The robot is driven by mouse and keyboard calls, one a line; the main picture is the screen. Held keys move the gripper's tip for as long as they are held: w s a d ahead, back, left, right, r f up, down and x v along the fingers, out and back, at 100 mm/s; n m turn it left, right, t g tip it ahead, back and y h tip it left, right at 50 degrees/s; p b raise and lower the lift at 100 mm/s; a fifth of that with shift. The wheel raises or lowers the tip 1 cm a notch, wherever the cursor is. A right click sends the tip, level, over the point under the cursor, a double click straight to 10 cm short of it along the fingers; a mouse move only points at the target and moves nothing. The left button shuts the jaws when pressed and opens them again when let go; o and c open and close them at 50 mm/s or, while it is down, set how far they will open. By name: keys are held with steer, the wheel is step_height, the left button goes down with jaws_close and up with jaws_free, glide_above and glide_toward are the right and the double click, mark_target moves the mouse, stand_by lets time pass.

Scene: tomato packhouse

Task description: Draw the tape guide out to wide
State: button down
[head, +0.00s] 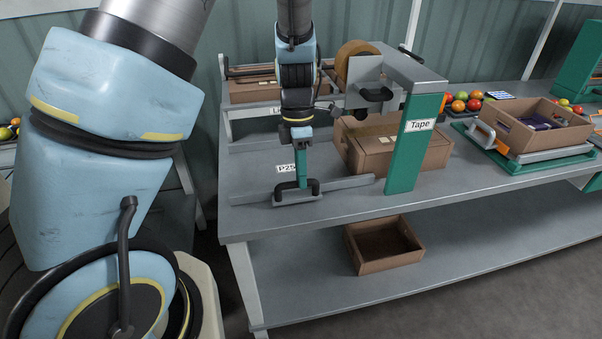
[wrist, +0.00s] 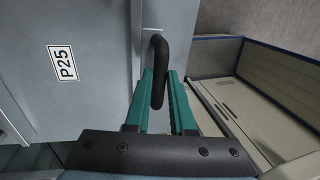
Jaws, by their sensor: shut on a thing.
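The tape guide (head: 297,201) is a small grey block with a black bow handle (head: 314,187). It sits on the front part of the bench, at a flat grey rail (head: 350,183) that runs right toward the green post (head: 408,150) marked "Tape". My gripper (head: 301,180) points down, with its teal fingers shut on the handle. In the wrist view the black handle (wrist: 157,62) passes between the teal fingertips (wrist: 164,90).
A closed carton (head: 400,155) stands under the tape head, beside the post. Another carton (head: 250,92) is at the back left. An open box (head: 540,128) sits on a green-based stand at right. An empty box (head: 383,243) is on the lower shelf (head: 470,235).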

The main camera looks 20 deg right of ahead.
steer(key=s, duration=0.1)
steer(key=s+p, duration=0.1)
steer(key=s, duration=0.1)
steer(key=shift+a+r, duration=0.15)
steer(key=shift+a, duration=0.05)
steer(key=shift+s, duration=0.3)
steer(key=c, duration=0.8)
jaws_free()
steer(key=shift+o, duration=0.2)
steer(key=shift+w+r, duration=0.1)
steer(key=shift+w, duration=0.05)
step_height(320, 180, up, 10)
steer(key=w, duration=0.2)
steer(key=shift+d+b, duration=0.15)
steer(key=shift+b, duration=0.15)
